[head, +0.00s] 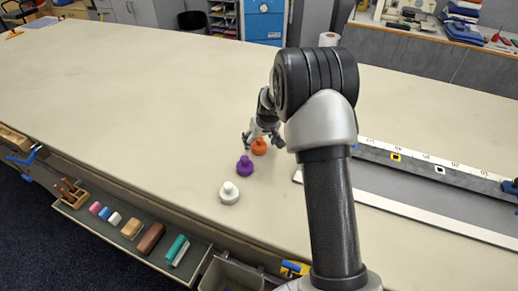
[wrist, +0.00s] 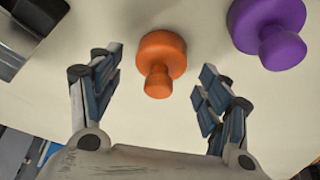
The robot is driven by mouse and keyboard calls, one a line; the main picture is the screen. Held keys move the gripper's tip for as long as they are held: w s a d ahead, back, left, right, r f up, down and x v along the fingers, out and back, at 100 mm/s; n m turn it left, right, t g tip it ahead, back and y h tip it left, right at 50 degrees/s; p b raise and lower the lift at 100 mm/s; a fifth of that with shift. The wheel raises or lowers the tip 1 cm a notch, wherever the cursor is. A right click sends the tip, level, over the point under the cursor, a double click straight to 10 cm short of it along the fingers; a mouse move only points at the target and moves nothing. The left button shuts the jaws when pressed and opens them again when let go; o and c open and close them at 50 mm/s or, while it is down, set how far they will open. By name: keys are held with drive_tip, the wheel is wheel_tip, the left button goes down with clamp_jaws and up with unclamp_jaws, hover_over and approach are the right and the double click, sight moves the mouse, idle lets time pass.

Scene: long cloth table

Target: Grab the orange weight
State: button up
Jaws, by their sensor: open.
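The orange weight (head: 259,147) stands on the cloth table (head: 150,100), at the far end of a short row of weights. In the wrist view the orange weight (wrist: 160,62) lies ahead of and between the two fingers, a round body with a knob. My gripper (head: 258,138) is right beside it in the head view, and part of it is hidden by my arm. In the wrist view my gripper (wrist: 158,88) is open and empty, with a gap between each finger and the weight.
A purple weight (head: 245,166) stands close to the orange one, also at upper right in the wrist view (wrist: 268,32). A white weight (head: 229,192) is nearer the front edge. A long ruler (head: 430,168) lies at right. The table's left side is clear.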

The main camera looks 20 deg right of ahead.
drive_tip(key=shift+x, duration=1.25)
drive_tip(key=shift+r, duration=0.1)
drive_tip(key=shift+s, duration=0.1)
drive_tip(key=shift+c, duration=0.4)
clamp_jaws()
